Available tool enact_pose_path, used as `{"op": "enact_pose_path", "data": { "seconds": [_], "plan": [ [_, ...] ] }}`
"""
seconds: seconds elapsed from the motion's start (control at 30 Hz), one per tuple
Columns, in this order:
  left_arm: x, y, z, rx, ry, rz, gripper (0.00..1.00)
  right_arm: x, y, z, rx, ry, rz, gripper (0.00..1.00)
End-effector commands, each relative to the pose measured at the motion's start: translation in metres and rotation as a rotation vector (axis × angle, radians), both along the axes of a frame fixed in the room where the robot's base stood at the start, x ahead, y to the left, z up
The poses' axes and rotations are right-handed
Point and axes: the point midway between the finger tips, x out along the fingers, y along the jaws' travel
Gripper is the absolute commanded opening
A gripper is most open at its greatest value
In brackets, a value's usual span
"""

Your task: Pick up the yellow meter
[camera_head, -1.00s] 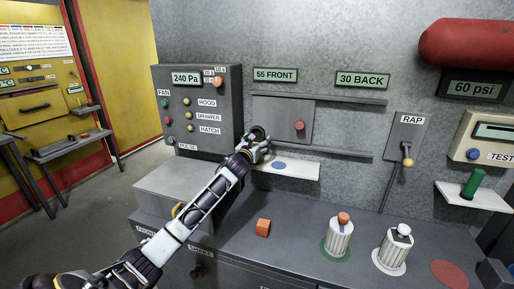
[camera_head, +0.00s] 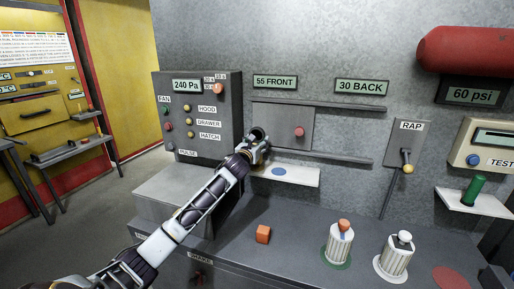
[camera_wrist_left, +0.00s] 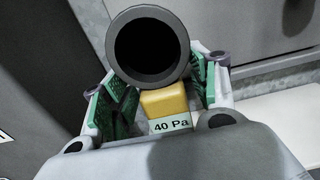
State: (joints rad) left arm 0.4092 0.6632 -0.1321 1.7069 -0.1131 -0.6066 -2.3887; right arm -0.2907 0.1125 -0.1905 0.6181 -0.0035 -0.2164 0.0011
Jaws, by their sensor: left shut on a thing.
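The yellow meter (camera_wrist_left: 163,101) shows in the left wrist view as a yellow block with a "40 Pa" label and a wide dark round tube end above it. My left gripper (camera_wrist_left: 160,104) is shut on it, with green pads at both sides. In the head view my left gripper (camera_head: 257,140) is at the left end of a small white shelf (camera_head: 307,176), in front of the grey wall. Only a dark round end shows there, and the yellow body is hidden. I cannot tell whether the meter touches the shelf. My right gripper is not in view.
A grey control box (camera_head: 197,130) reading 240 Pa is just left of the gripper. A sliding panel (camera_head: 275,123) is behind it. A RAP lever (camera_head: 408,168) is further right.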

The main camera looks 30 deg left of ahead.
Motion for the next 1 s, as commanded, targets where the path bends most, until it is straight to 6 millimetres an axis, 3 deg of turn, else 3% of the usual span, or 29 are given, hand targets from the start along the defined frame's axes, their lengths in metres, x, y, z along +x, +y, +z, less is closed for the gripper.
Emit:
{"op": "enact_pose_path", "data": {
  "seconds": [0.27,0.5,0.83,1.0],
  "plan": [
    [0.000,0.000,0.040,0.003,-0.004,0.000,0.27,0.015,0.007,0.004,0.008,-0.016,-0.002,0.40],
    [0.000,0.000,0.066,0.002,-0.004,0.000,0.27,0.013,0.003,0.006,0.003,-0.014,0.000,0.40],
    [0.000,0.000,0.078,0.000,-0.001,0.000,0.27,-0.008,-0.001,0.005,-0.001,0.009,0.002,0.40],
    [0.000,0.000,0.078,-0.001,-0.001,0.000,0.27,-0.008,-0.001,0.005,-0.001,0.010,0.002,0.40]
  ]
}}
